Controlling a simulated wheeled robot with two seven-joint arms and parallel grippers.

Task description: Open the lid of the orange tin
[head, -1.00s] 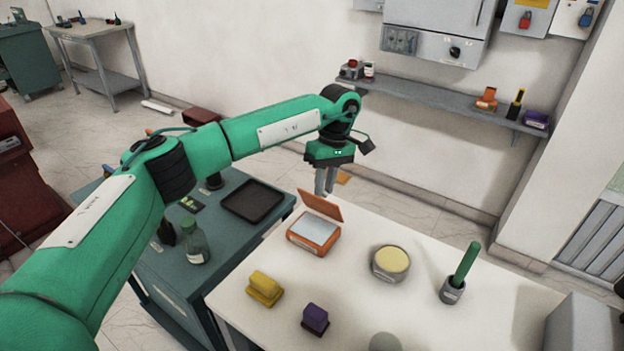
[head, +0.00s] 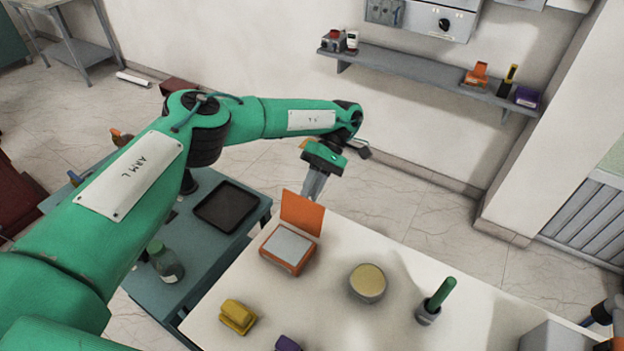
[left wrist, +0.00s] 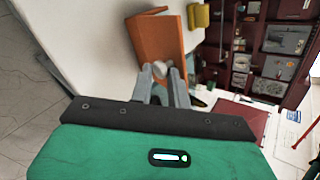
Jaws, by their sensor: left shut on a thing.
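The orange tin (head: 288,249) stands at the far left corner of the white table, with a pale grey panel inside its orange rim. Its orange lid (head: 302,214) is raised at the tin's far side, standing steeply. My left gripper (head: 314,192) is behind the lid near its upper edge, fingers pointing down. In the left wrist view, the lid (left wrist: 156,38) is just beyond the fingertips (left wrist: 163,72), which are shut on a small pale rounded piece at the lid, seemingly its knob. The lid hides the fingertips' contact in the head view. My right gripper does not show.
A round tin with a yellowish top (head: 368,281) and a grey holder with a green stick (head: 433,302) stand to the right. A yellow block (head: 238,316) and purple block (head: 288,343) are nearer. A dark tray (head: 226,206) lies on the teal cabinet at left.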

